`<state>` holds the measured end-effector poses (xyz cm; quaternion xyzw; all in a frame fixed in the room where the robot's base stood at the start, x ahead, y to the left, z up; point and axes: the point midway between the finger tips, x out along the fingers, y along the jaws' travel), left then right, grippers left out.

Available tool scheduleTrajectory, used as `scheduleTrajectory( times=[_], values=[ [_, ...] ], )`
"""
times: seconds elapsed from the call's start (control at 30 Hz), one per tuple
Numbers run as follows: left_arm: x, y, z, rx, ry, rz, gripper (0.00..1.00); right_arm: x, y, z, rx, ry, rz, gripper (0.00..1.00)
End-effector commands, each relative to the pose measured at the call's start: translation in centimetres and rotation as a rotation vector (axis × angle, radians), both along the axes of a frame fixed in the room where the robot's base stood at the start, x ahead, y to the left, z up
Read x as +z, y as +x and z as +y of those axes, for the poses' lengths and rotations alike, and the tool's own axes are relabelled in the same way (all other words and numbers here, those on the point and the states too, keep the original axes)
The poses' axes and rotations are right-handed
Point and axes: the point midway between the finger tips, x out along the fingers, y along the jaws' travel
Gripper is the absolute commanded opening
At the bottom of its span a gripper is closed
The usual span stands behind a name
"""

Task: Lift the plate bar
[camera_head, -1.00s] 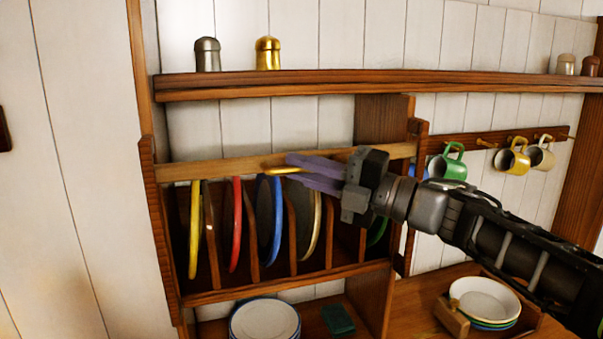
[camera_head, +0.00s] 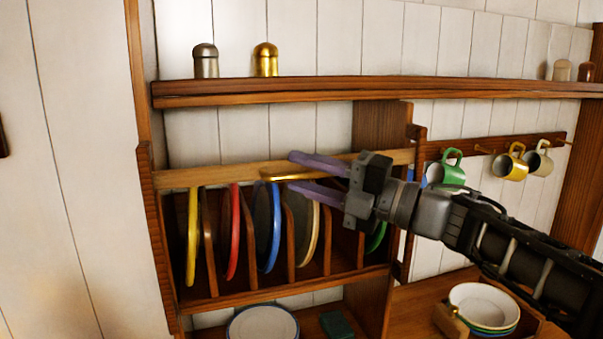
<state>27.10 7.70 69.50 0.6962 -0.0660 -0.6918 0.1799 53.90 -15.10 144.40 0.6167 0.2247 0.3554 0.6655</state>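The plate bar (camera_head: 220,177) is a light wooden bar lying level across the upper front of the plate rack, in front of the upright plates. A brass handle (camera_head: 284,177) sits on it near the middle. My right gripper (camera_head: 291,171) reaches in from the right. Its two purple fingers are spread, one above the other, at the bar's height. The brass handle shows between the fingertips; I cannot tell whether they touch it. Part of the bar is hidden behind the gripper. My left gripper is not in view.
Plates in yellow, red, blue, cream and green stand in the rack (camera_head: 210,303). A shelf (camera_head: 380,89) with shakers runs above. Mugs (camera_head: 445,172) hang at right.

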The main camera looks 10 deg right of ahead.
Motion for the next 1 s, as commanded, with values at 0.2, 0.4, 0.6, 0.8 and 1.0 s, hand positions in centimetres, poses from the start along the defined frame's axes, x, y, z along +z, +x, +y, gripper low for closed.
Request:
scheduleTrajectory(
  times=[0.2, 0.4, 0.6, 0.8, 1.0],
  values=[
    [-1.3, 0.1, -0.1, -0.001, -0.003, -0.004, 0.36, -0.7, -2.1, -2.6, -0.004, 0.000, -0.004, 0.34],
    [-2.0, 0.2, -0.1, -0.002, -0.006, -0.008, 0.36, -1.0, -4.0, -4.8, -0.003, 0.001, -0.002, 0.34],
    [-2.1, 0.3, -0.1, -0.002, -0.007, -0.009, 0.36, -0.9, -4.6, -5.3, -0.001, 0.000, -0.001, 0.34],
    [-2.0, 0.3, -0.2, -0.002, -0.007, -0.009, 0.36, -0.9, -4.6, -5.3, -0.001, 0.000, -0.001, 0.34],
    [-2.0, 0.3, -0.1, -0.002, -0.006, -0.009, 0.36, -0.9, -4.6, -5.3, -0.001, 0.000, -0.001, 0.34]
  ],
)
